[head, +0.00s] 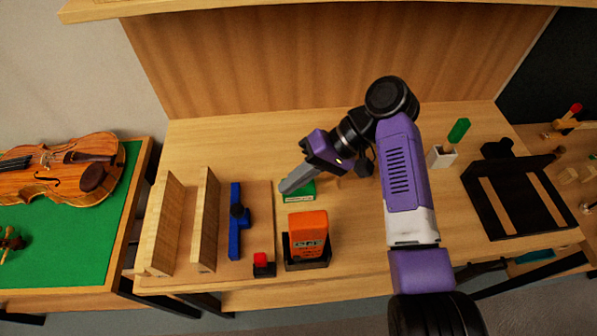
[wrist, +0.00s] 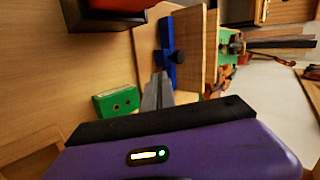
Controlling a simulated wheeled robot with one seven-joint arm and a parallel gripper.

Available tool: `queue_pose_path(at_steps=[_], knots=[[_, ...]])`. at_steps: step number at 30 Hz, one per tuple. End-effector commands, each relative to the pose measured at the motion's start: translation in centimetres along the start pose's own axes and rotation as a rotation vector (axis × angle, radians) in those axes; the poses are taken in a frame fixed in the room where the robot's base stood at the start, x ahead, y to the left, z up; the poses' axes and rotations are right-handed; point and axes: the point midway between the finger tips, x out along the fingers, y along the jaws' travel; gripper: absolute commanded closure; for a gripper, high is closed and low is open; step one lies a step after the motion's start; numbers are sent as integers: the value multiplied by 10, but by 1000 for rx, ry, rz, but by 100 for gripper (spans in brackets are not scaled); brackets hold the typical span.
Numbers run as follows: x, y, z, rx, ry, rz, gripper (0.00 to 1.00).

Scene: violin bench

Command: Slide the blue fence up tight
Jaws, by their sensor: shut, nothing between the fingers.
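The blue fence (head: 235,221) is a long narrow bar with a dark round knob (head: 239,212) on it, lying on a wooden base board. To its left stand two upright wooden boards, the nearer one (head: 206,218) with a gap between it and the fence. The fence also shows in the wrist view (wrist: 167,52), in front of a wooden board (wrist: 190,50). My gripper (head: 283,189) is shut and empty, to the right of the fence and apart from it. In the wrist view its fingertips (wrist: 158,78) point toward the fence.
A green block (head: 300,192) lies by my gripper's fingers. An orange box (head: 308,234) in a black holder and a small red-topped black block (head: 262,264) stand at the front. A violin (head: 60,168) lies left, a black stand (head: 515,195) right. The bench behind the fence is clear.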

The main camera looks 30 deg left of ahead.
Motion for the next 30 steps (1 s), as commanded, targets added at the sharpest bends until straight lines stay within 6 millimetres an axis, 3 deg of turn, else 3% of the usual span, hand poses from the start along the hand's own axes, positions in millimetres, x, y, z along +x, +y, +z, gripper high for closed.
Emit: queue_pose_path(at_steps=[6, 12, 19, 30], knots=[[43, -2, 1, 0, -4, 0, 100], [65, -19, 0, -2, -1, 1, 100], [77, -27, 0, -1, 2, 1, 100], [79, -28, -1, -1, 1, 1, 100]])
